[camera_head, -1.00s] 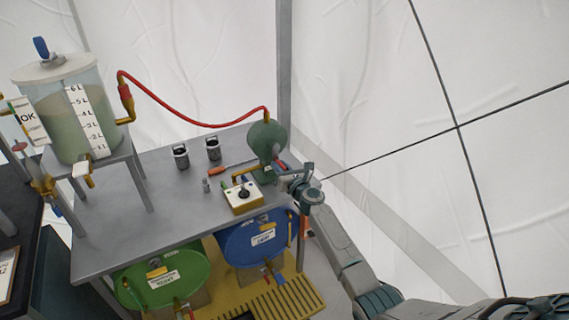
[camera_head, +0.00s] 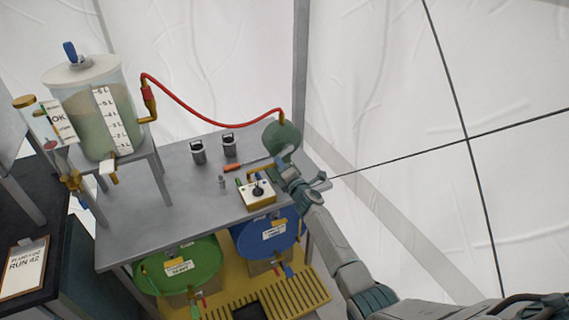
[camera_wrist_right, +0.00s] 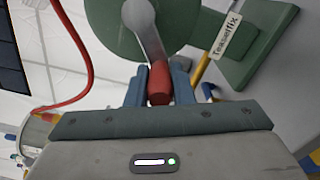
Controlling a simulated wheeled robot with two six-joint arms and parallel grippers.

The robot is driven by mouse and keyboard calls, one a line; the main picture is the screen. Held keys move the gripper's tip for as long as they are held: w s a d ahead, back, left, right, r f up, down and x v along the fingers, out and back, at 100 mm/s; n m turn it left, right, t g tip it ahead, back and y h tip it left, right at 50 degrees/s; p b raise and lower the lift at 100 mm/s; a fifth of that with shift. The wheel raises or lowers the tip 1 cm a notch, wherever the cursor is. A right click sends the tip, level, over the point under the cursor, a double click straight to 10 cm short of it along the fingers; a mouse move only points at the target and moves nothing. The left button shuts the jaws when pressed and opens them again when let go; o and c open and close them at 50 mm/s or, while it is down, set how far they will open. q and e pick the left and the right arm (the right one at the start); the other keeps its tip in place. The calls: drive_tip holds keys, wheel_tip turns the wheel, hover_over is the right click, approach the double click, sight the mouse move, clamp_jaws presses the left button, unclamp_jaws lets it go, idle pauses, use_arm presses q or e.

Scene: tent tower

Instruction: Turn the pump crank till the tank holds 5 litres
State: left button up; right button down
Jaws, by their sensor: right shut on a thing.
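The clear tank (camera_head: 84,118) stands on a grey stand at the left of the head view. Greenish liquid fills much of it, with its surface near the upper marks of the white litre scale (camera_head: 112,120). I cannot read the exact level. The green pump (camera_head: 280,135) sits at the table's back right corner. My right gripper (camera_wrist_right: 158,88) is shut on the red crank handle (camera_wrist_right: 159,76), at the end of the grey crank arm (camera_wrist_right: 146,32). In the head view the gripper (camera_head: 283,172) is just below the pump and hides the handle. My left gripper is not in view.
A red hose (camera_head: 205,120) arches between tank and pump. A small control box (camera_head: 258,197) sits on the grey table (camera_head: 150,235) close to my right gripper. Two dark canisters (camera_head: 198,152) stand mid-table. Green (camera_head: 180,268) and blue (camera_head: 268,240) drums lie below. A clipboard (camera_head: 24,267) is at lower left.

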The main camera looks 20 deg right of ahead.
drive_tip(key=r+m+p, duration=0.1)
drive_tip(key=a+r+m+p, duration=0.1)
drive_tip(key=m, duration=0.1)
drive_tip(key=shift+s+m, duration=0.1)
drive_tip(key=shift+m, duration=0.2)
drive_tip(key=shift+a+r+m+p, duration=0.1)
drive_tip(key=shift+r+m+p, duration=0.25)
drive_tip(key=shift+m+p, duration=0.45)
drive_tip(key=shift+r+m+p, duration=0.35)
drive_tip(key=shift+m+p, duration=0.25)
drive_tip(key=shift+m, duration=0.3)
drive_tip(key=c, duration=1.3)
unclamp_jaws()
drive_tip(key=shift+o, duration=0.2)
drive_tip(key=shift+s, duration=0.1)
drive_tip(key=s+d+p, duration=0.1)
drive_tip(key=s+p, duration=0.1)
drive_tip(key=s, duration=0.8)
drive_tip(key=shift+s, duration=0.3)
drive_tip(key=shift+d, duration=0.1)
